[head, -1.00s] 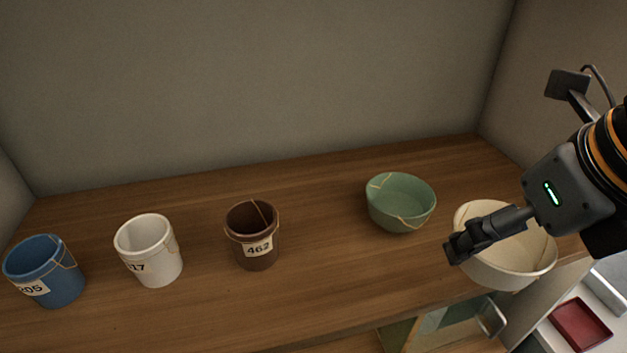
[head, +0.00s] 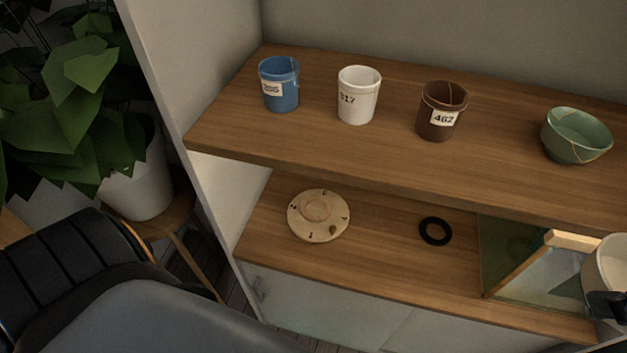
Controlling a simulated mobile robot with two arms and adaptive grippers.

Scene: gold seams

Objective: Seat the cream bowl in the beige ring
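The cream bowl (head: 606,262) is at the right edge of the head view, cut off by the frame. It is in front of and below the upper shelf, off its surface. The dark fingers of my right gripper (head: 607,306) show at its lower side and appear closed on it; most of that gripper is out of frame. A pale beige round plate with marks around its rim lies flat on the lower shelf, and a beige ring (head: 317,207) sits on it with nothing inside. My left gripper is not in view.
The upper shelf (head: 390,165) holds a blue bucket (head: 281,85), white bucket (head: 357,96), brown bucket (head: 440,112) and green bowl (head: 575,136). A black ring (head: 435,231) and a wood-framed glass piece (head: 540,270) are on the lower shelf. A plant (head: 70,110) stands left.

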